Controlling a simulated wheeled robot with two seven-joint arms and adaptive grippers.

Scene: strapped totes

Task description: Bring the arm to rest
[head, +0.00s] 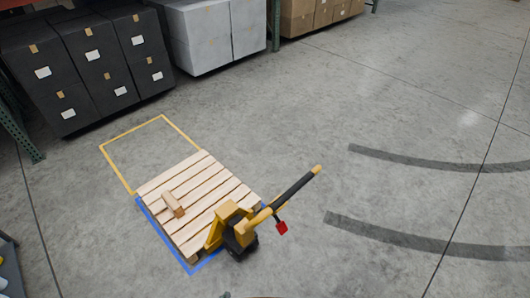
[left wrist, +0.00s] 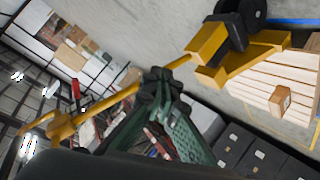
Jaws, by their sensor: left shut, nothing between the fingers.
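My left gripper (left wrist: 160,82) shows in the left wrist view, dark with its fingers together and nothing between them. In that view it overlaps the long yellow handle of a pallet jack; I cannot tell how far apart they are. In the head view only a small dark tip, likely of my left gripper (head: 226,295), shows at the bottom edge. My right gripper is in neither view.
A yellow pallet jack (head: 240,228) stands at the near end of a wooden pallet (head: 210,188). A small brown box (head: 172,204) lies on the pallet. Black totes (head: 88,62) and grey totes (head: 208,35) stand behind. The floor at right is clear.

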